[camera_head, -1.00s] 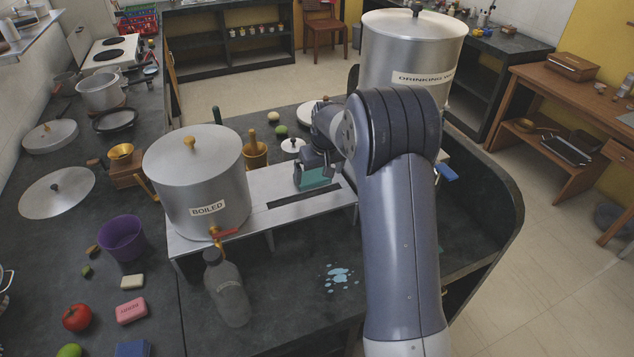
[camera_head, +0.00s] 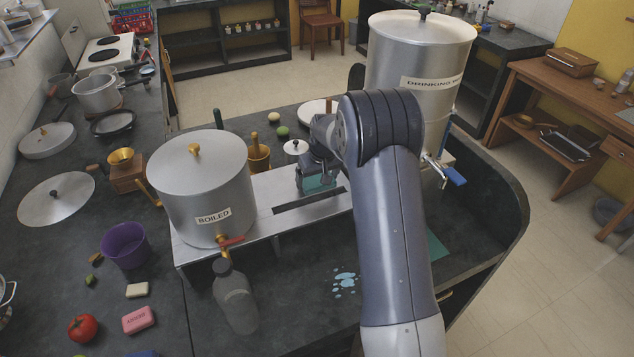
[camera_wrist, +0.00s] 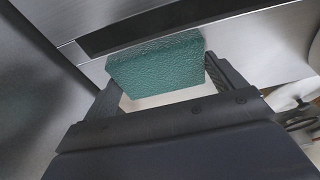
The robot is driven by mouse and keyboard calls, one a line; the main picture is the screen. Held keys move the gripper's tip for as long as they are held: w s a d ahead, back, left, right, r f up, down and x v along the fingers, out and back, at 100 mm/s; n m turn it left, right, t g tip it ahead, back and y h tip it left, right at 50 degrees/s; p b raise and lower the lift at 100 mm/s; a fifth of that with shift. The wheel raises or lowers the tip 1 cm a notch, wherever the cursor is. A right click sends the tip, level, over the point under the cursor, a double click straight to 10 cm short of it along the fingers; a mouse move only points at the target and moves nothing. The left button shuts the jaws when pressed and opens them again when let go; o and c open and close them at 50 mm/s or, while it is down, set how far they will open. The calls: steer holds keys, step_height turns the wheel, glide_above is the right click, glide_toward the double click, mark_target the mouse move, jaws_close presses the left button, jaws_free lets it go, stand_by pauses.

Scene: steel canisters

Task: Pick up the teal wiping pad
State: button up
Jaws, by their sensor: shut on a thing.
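The teal wiping pad (camera_wrist: 157,65) is a textured block between the two fingers of my gripper (camera_wrist: 160,90) in the wrist view. The fingers are shut on its sides. In the head view, the pad (camera_head: 320,183) shows below my gripper (camera_head: 316,176), over the metal stand (camera_head: 268,190) between the two steel canisters. My wrist hides part of the pad there. I cannot tell whether the pad touches the stand's top.
The canister labelled BOILED (camera_head: 197,190) stands left of my gripper. The canister labelled DRINKING (camera_head: 418,60) stands to the right, behind my arm. A grey bottle (camera_head: 235,298) and a light-blue spill (camera_head: 345,283) are on the dark counter in front.

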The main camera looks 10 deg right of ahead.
mark_target(318, 180)
step_height(318, 180, up, 10)
steer(key=b, duration=0.1)
steer(key=shift+b, duration=0.4)
